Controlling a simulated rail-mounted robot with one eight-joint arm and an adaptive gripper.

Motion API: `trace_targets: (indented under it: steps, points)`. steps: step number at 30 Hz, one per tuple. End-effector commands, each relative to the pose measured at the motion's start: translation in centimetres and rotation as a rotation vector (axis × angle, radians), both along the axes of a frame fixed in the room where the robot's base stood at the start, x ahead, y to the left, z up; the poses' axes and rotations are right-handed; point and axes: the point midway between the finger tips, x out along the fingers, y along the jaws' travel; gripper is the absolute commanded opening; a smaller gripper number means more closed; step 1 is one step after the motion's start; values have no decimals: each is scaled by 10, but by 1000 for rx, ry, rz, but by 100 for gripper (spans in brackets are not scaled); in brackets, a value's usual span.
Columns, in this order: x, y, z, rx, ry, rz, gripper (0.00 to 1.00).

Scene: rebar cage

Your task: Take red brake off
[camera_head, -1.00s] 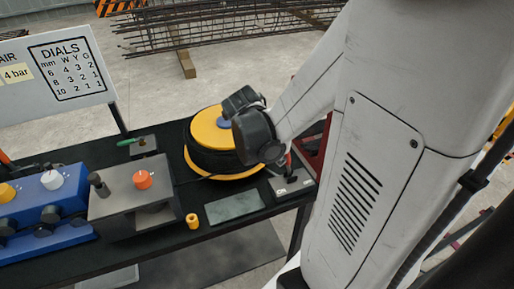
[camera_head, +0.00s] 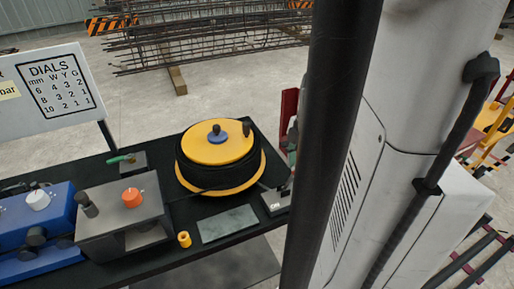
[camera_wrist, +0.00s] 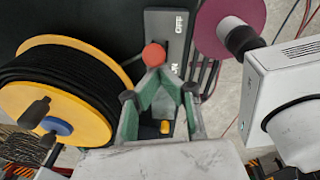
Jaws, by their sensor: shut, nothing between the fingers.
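The brake lever has a round red knob (camera_wrist: 154,55) and stands on a dark grey plate (camera_wrist: 163,22) lettered OFF at the far end and ON nearer my gripper. The knob shows beside the ON lettering. My gripper (camera_wrist: 156,76), with green fingers, is shut and empty, its tips just below the knob in the wrist view. I cannot tell whether they touch it. In the head view the plate's ON end (camera_head: 274,204) shows at the right of the bench, while my arm hides most of the gripper and lever.
A yellow reel (camera_head: 217,145) wound with black cable stands left of the plate. A grey box with an orange knob (camera_head: 132,197), a small yellow cylinder (camera_head: 184,239) and a flat grey slab (camera_head: 228,224) share the black bench. A magenta disc (camera_wrist: 222,25) stands close right of the plate.

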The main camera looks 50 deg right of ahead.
Motion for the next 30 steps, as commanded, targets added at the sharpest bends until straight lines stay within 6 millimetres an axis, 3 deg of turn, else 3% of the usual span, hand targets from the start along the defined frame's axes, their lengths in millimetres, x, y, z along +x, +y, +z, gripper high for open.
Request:
trace_targets:
  steps: [23, 30]
  points:
    - [-4, -10, -2, -6, 4, -3, 0]
    - [-3, 1, 6, -6, 3, 1, 0]
